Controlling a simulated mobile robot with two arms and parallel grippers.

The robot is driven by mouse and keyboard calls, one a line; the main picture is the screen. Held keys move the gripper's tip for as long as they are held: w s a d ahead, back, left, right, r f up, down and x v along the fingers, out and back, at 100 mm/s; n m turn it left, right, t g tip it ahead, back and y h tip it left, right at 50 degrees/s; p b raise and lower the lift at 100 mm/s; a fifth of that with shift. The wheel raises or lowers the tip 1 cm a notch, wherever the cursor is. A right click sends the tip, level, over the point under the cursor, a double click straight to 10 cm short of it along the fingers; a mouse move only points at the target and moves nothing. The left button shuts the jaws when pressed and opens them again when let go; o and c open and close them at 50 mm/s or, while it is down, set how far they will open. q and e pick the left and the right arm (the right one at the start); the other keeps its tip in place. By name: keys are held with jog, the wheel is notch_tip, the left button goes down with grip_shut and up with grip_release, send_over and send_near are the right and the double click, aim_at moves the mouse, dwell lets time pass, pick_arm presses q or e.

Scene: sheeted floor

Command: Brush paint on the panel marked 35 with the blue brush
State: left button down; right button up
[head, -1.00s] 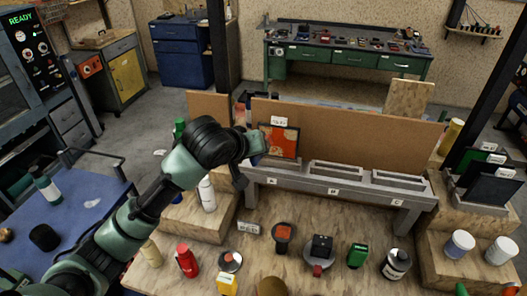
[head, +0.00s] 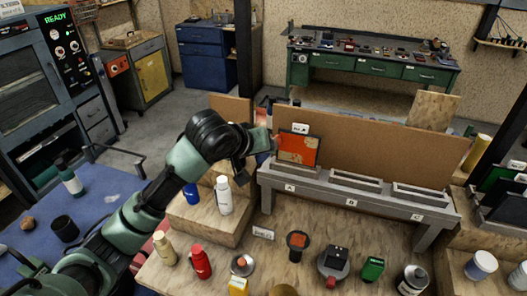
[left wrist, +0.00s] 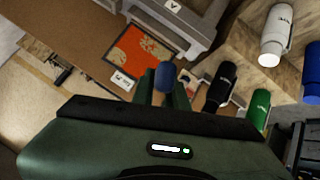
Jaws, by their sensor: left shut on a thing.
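An orange-red, patchy panel (head: 297,149) with a dark border stands in slot A of the grey rack (head: 345,201). A small white label (head: 301,128) tops it; its number is too small to read. My left gripper (head: 264,143) is just left of the panel. In the left wrist view, the gripper (left wrist: 164,92) is shut on a blue piece (left wrist: 164,77), seemingly the brush. The panel (left wrist: 140,56) is close beyond it. I cannot tell whether the brush touches the panel; its bristles are hidden. My right gripper is out of view.
A brown board (head: 390,146) stands behind the rack. Slots B and C look empty. A white bottle (head: 223,196) stands on a wooden block left of the rack. Red (head: 200,262) and cream (head: 165,249) bottles, a green container (head: 372,269) and other items crowd the front bench.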

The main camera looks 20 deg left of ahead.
pick_arm(q)
jog(key=d, duration=1.1)
jog(key=shift+s+d, duration=0.15)
jog(key=shift+d, duration=0.25)
dwell(0.3)
jog(key=s, duration=0.6)
jog(key=shift+a, duration=0.15)
dwell(0.5)
jog(key=s, duration=0.3)
dwell(0.8)
